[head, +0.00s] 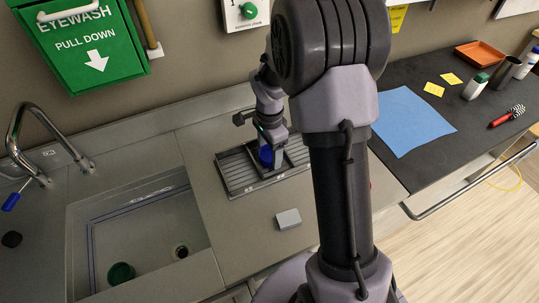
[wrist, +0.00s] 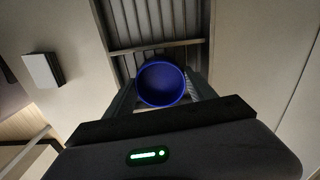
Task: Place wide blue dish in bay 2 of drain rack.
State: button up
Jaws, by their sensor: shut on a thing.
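The wide blue dish (head: 265,156) is between the fingers of my gripper (head: 273,155), over the drain rack. In the wrist view the dish (wrist: 162,83) appears as a round blue rim, with a gripper finger at each side. My gripper is shut on it. The grey slatted drain rack (head: 236,173) lies on the counter, split by cross dividers. In the wrist view one divider of the rack (wrist: 157,46) runs just beyond the dish. I cannot tell whether the dish touches the slats. No bay numbers are readable.
A sink (head: 150,235) with a green cup (head: 121,274) in it is left of the rack. A small grey block (head: 288,219) sits on the counter in front of the rack. A dark bench (head: 450,110) with a blue mat (head: 410,121) is at the right.

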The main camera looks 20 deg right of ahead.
jog(key=shift+w+f, duration=0.1)
jog(key=shift+f, duration=0.15)
jog(key=shift+f, duration=0.2)
jog(key=o, duration=1.3)
